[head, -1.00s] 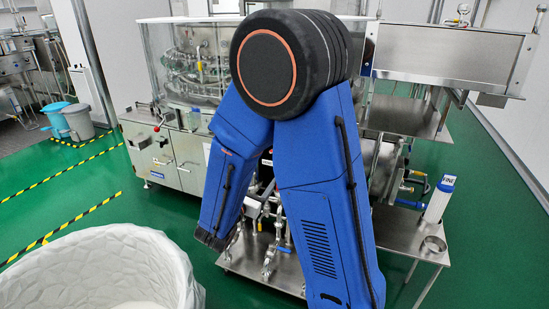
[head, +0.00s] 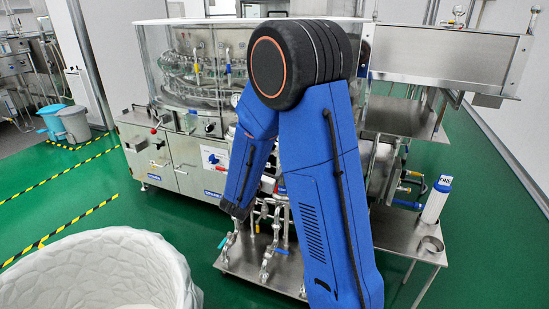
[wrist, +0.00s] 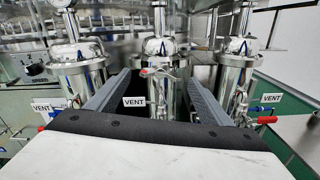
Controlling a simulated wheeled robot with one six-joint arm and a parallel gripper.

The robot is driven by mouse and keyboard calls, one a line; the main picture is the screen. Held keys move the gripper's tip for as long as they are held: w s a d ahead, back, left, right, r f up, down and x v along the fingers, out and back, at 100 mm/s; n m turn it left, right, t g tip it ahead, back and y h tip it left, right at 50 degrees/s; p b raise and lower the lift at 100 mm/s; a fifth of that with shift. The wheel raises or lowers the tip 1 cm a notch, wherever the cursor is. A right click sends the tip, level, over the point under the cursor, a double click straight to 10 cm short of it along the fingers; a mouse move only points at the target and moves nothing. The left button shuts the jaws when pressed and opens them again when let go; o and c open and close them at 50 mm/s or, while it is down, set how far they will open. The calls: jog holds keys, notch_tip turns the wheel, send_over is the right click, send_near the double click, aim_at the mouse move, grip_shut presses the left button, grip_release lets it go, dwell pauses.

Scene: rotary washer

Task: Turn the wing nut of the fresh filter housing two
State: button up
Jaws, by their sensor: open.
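Three polished steel filter housings stand in a row in the wrist view: a left one (wrist: 82,78), a middle one (wrist: 159,92) and a right one (wrist: 238,72). A small winged fitting (wrist: 158,72), which looks like a wing nut, crosses the front of the middle housing's collar. My gripper (wrist: 157,82) is open, its two grey fingers pointing at the middle housing, one to each side of it in the picture. Nothing is between the fingertips that I can see as held. I cannot tell which housing is number two or fresh. In the head view my blue arm hides the gripper and most of the housings.
White VENT tags (wrist: 135,101) and red and blue valve handles sit low around the housings. The steel washer (head: 180,150) stands behind. A side table (head: 395,235) at right bears a white cartridge (head: 436,203) and a steel bowl (head: 431,245).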

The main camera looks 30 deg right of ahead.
aim_at(274, 157)
jog(key=shift+x, duration=1.9)
jog(key=c, duration=1)
